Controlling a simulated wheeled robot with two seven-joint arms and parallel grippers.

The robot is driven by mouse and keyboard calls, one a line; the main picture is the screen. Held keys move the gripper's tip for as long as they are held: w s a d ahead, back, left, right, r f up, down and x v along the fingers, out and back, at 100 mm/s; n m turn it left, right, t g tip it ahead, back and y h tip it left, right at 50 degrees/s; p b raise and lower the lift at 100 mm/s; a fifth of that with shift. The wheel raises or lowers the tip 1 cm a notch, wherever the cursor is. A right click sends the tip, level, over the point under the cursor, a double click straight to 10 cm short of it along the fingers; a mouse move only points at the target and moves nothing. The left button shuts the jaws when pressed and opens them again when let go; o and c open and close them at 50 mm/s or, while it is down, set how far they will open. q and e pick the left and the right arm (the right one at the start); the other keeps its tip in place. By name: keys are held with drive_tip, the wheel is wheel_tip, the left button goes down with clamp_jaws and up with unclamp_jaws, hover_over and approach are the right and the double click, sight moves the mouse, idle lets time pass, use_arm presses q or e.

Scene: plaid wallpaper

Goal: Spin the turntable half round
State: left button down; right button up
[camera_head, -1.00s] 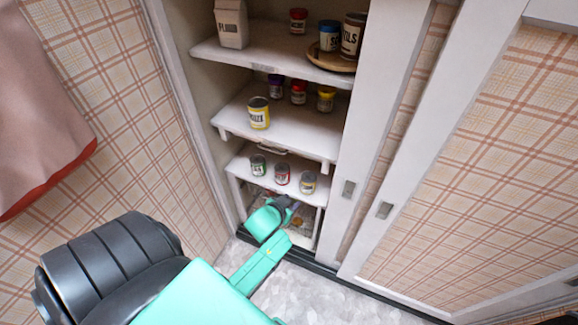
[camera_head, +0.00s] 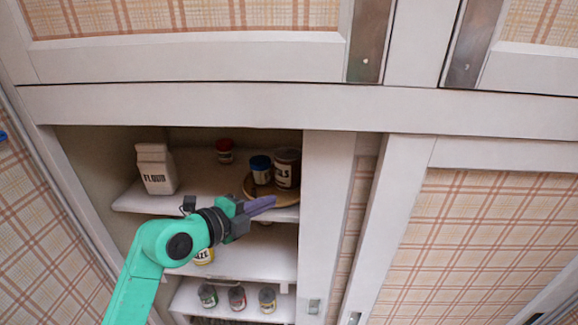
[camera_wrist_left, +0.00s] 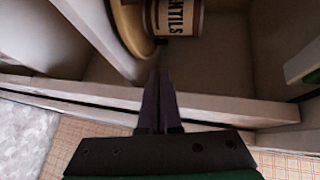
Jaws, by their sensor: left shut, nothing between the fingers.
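The wooden turntable (camera_head: 251,190) sits on the top shelf at its right end. A can with a blue lid (camera_head: 261,170) and a larger labelled can (camera_head: 287,168) stand on it. My left gripper (camera_head: 270,202) is shut and empty, in front of the turntable's front edge in the head view. In the left wrist view the turntable's rim (camera_wrist_left: 128,35) is at the upper left, with the labelled can (camera_wrist_left: 178,16) above the closed fingertips (camera_wrist_left: 162,75). Whether the fingertips touch the rim I cannot tell. My right gripper is not in view.
On the top shelf (camera_head: 140,200) stand a flour carton (camera_head: 156,168) and a red-lidded jar (camera_head: 225,150). Several cans stand on the lower shelves. The door frame (camera_head: 328,200) borders the opening on the right, close to the turntable.

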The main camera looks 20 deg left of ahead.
use_arm(q)
drive_tip(key=a, duration=0.1)
drive_tip(key=p, duration=0.2)
approach(299, 193)
drive_tip(key=shift+w+d+r+y, duration=0.2)
drive_tip(key=shift+d+r, duration=0.15)
drive_tip(key=shift+r, duration=0.15)
drive_tip(key=shift+w+d+r+y, duration=0.1)
drive_tip(key=shift+w+d+r, duration=0.2)
drive_tip(key=shift+r, duration=0.2)
drive_tip(key=p+x, duration=0.3)
drive_tip(key=x, duration=0.4)
drive_tip(key=shift+w, duration=0.45)
drive_tip(key=shift+w+d, duration=0.2)
drive_tip(key=shift+w, duration=0.05)
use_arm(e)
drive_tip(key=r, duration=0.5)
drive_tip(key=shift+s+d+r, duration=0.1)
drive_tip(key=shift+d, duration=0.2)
use_arm(q)
drive_tip(key=shift+a+f, duration=0.1)
drive_tip(key=shift+a, duration=0.05)
